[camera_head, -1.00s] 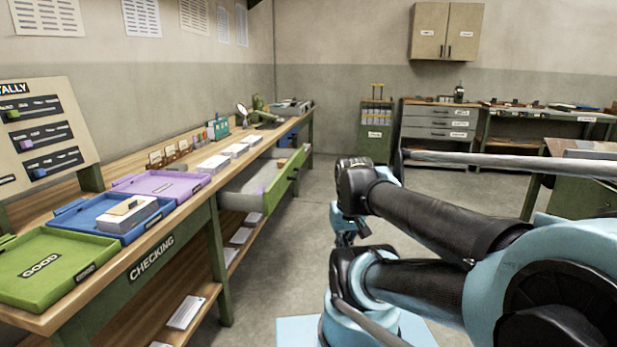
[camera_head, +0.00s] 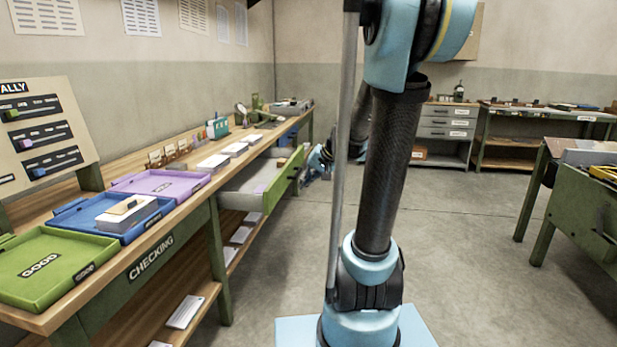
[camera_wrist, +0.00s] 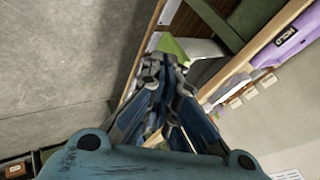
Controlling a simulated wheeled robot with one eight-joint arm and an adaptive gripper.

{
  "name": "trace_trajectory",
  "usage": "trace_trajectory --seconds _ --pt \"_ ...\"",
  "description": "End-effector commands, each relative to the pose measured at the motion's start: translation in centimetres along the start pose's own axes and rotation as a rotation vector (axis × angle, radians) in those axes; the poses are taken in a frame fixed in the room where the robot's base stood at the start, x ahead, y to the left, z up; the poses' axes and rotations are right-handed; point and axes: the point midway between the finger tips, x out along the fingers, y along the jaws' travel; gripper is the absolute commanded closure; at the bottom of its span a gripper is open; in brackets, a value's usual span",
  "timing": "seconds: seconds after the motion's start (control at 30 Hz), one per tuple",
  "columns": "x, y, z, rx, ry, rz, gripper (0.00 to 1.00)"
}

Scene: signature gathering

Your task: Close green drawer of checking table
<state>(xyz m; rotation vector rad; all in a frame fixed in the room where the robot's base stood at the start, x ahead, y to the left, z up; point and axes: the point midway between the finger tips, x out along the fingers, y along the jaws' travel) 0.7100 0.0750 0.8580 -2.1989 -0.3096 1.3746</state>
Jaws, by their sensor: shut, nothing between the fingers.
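The checking table (camera_head: 140,268) runs along the left wall in the head view. Its green drawer (camera_head: 288,178) is pulled out toward the aisle, with its pale inside showing. My gripper (camera_head: 318,160) is close to the right of the drawer's front, partly behind my arm. In the wrist view my gripper (camera_wrist: 162,66) has its fingers together and empty. A green surface, which looks like the drawer front (camera_wrist: 172,48), is just beyond the fingertips there. Whether they touch is not clear.
Green (camera_head: 50,265), blue (camera_head: 85,222) and purple (camera_head: 160,184) trays stand on the tabletop. A lower shelf (camera_head: 165,318) holds papers. Open floor (camera_head: 460,240) lies to the right, with another bench (camera_head: 590,205) at the far right.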

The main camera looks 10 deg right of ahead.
Motion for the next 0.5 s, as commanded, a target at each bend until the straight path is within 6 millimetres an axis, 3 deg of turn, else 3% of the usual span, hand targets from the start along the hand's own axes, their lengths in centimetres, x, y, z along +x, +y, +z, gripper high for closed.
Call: trace_trajectory --seconds 0.1,0.5 --pt "1.6 -0.5 -3.7 0.042 0.037 -0.059 1.00" --pt "6.8 -0.1 -15.0 0.188 0.163 -0.253 1.00"
